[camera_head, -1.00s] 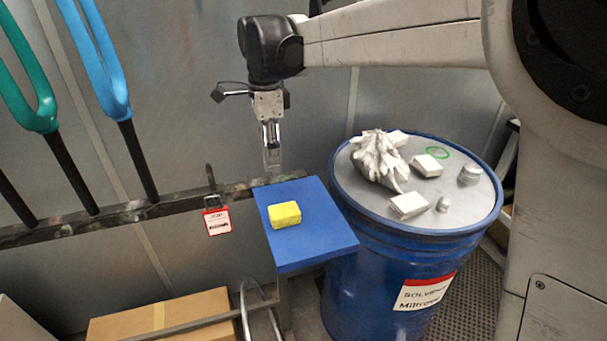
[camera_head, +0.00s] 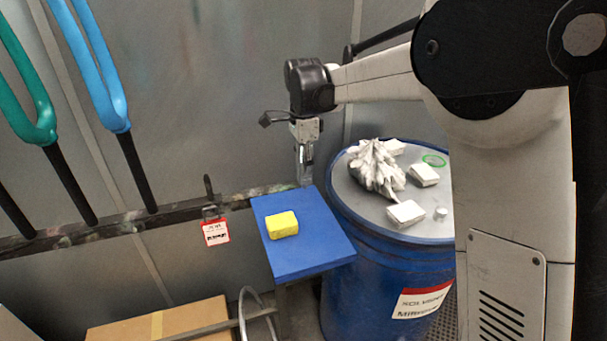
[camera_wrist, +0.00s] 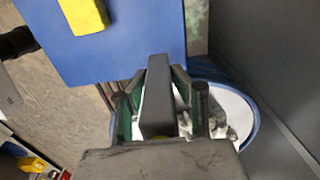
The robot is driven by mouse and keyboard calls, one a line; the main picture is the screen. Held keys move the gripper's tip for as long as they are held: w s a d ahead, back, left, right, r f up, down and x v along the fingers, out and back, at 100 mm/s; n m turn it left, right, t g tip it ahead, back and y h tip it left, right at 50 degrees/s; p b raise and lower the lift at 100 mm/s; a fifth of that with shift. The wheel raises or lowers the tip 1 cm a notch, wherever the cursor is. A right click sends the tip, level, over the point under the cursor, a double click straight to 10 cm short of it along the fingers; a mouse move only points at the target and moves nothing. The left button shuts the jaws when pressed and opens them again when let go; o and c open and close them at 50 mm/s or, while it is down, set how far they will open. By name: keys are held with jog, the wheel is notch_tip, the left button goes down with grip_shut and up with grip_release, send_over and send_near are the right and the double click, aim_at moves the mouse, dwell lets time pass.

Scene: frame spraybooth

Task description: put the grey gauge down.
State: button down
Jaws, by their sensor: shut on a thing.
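The grey gauge (camera_wrist: 157,95) is a long grey bar in the wrist view, between the two green-edged fingers of my gripper (camera_wrist: 160,108). My gripper is shut on it. In the head view, my gripper (camera_head: 304,168) points down at the back right edge of the blue shelf (camera_head: 312,250), near the rim of the blue drum. The gauge is too small to make out clearly there. I cannot tell whether its lower end touches anything. In the wrist view, the blue surface (camera_wrist: 125,50) lies beyond the gauge's tip.
A yellow block (camera_head: 282,225) sits on the blue shelf; the front and right of the shelf are clear. The drum top (camera_head: 350,188) carries crumpled gloves (camera_head: 376,170) and several pale blocks. A rail with a red-and-white tag (camera_head: 215,232) runs left behind the shelf.

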jog(key=shift+f, duration=1.8)
jog(key=c, duration=1.5)
grip_release()
jog(key=shift+o, duration=0.2)
jog(key=shift+f, duration=0.1)
